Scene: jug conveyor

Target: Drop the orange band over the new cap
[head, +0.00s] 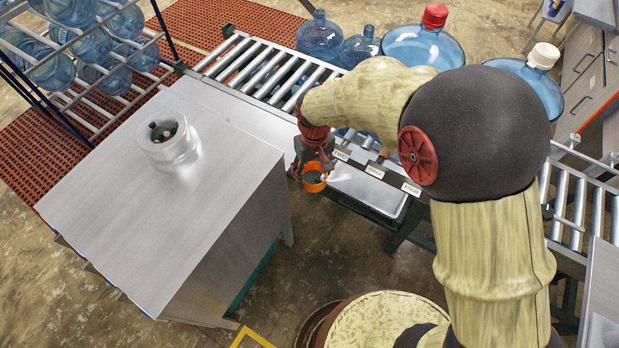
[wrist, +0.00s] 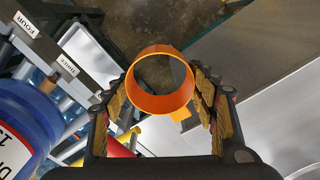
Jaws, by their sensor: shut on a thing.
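The orange band (head: 314,178) is an open ring with a small tab. My gripper (head: 311,166) is shut on it, in the air between the steel bench and the conveyor. In the wrist view the band (wrist: 160,84) sits between the two fingers, its opening showing bare floor. A red cap (head: 435,15) and a white cap (head: 543,55) top two large blue jugs (head: 423,47) at the back. Which cap is the new one I cannot tell. The band is apart from both caps. My arm hides part of the conveyor.
The roller conveyor (head: 250,65) carries several jugs; its front rail has number labels (head: 374,171). A steel bench (head: 130,215) at left holds a clear jar (head: 172,148) with small things inside. A rack of jugs (head: 92,45) stands at upper left. Most of the bench top is clear.

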